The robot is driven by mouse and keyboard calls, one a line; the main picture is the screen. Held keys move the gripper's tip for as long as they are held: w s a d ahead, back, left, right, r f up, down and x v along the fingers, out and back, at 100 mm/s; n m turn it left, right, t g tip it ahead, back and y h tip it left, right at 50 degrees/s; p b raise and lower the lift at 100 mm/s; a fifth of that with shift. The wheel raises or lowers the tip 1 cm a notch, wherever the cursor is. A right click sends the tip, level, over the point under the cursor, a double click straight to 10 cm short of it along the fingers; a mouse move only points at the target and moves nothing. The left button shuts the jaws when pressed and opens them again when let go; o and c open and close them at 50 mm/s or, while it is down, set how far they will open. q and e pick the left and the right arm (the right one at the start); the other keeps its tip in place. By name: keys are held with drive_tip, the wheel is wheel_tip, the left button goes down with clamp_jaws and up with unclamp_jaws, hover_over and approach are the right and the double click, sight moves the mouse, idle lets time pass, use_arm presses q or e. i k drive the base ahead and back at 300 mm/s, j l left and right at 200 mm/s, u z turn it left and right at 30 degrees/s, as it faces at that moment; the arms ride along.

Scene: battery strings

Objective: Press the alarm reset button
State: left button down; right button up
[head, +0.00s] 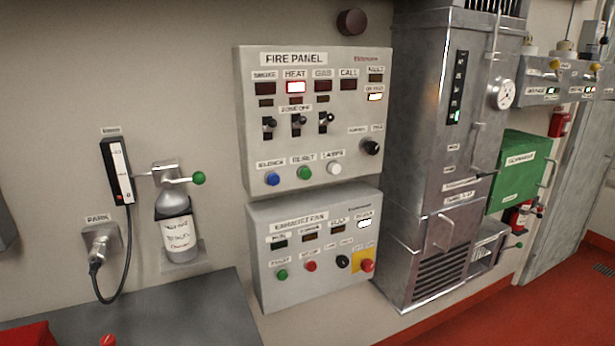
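The grey fire panel (245,120) is on the wall near the middle of the head view. Along its lower edge sit a blue button (272,179), a green button (304,173) and a white button (334,168). The label above the green one seems to read RESET; the blue one's seems to read SILENCE. The HEAT window (296,87) is lit bright, while the SMOKE, GAS and CALL windows are dark. A small window (375,97) at the right is also lit. Nothing covers the buttons. Neither of my grippers is in view.
An exhaust fan panel (262,295) with its own green button (282,275) hangs just below. A tall metal cabinet (415,150) juts out at right. At left are a bottle (175,225) with a green-knobbed valve and a cable (126,250). A dark worktop (190,310) lies below.

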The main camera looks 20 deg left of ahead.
sight(306, 174)
drive_tip(key=i+l+u, duration=0.1)
drive_tip(key=i+l+z, duration=0.5)
drive_tip(key=i, duration=0.2)
drive_tip(key=i+l+u, duration=0.25)
drive_tip(key=i+u, duration=0.15)
drive_tip(key=u, duration=0.3)
drive_tip(key=i+l+u, duration=0.1)
drive_tip(key=u, duration=0.3)
drive_tip(key=i+l+u, duration=0.15)
drive_tip(key=u, duration=0.3)
drive_tip(key=i+l+u, duration=0.1)
drive_tip(key=u, duration=0.2)
drive_tip(key=i+l+u, duration=0.25)
drive_tip(key=j, duration=0.1)
